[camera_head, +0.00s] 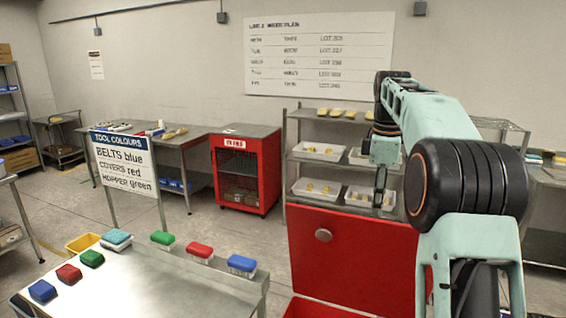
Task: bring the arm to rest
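My arm reaches up and over on the right side of the camera view, with its end hanging down. My gripper (380,190) points down in front of the shelf rack and above the red cabinet front (350,258). It looks thin and narrow from this side, and I see nothing held in it. Its fingers are too small and dark to tell whether they are open or shut. It touches nothing that I can see.
A steel table (170,285) at lower left carries several coloured brushes, among them a blue one (242,265) and a red one (199,252). A tool colours sign (125,163) stands behind it. A rack (312,190) with white trays and a red cage cabinet (246,170) stand farther back.

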